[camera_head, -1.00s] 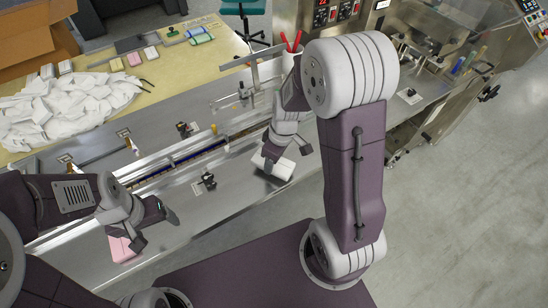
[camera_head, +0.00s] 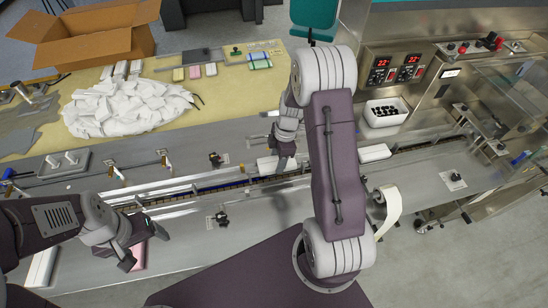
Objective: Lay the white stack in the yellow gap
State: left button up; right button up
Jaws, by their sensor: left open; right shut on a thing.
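My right gripper (camera_head: 285,158) is shut on a white stack (camera_head: 266,166) and holds it at the long conveyor channel (camera_head: 225,183); whether the stack touches the channel I cannot tell. My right arm hides part of the channel to the right. A yellow gap cannot be made out clearly in the channel. My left gripper (camera_head: 146,246) is open, low over the steel deck at the left. A pink stack (camera_head: 138,257) lies beside and partly under it.
Another white block (camera_head: 374,153) lies along the channel, right of my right arm. A white bin of dark pieces (camera_head: 386,114) stands behind. Small black fittings (camera_head: 221,218) stand on the deck. A heap of white packets (camera_head: 125,106) and a cardboard box (camera_head: 97,33) are at the back left.

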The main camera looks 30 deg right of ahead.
jog(key=shift+w+d+f+b, duration=0.1)
jog(key=shift+d+f+b, duration=0.15)
jog(key=shift+f, duration=0.3)
notch_tip(320, 180, down, 6)
jog(key=b, duration=0.4)
jog(key=shift+a+r, duration=0.1)
jog(key=shift+r, duration=0.15)
jog(key=shift+f+b, duration=0.15)
jog(key=shift+b, duration=0.15)
jog(key=shift+f, duration=0.15)
jog(key=o, duration=1.4)
jog(key=r, duration=0.3)
jog(key=d+r, duration=0.1)
jog(key=r, duration=0.2)
jog(key=r+b, duration=0.1)
jog(key=r, duration=0.2)
jog(key=shift+d, duration=0.2)
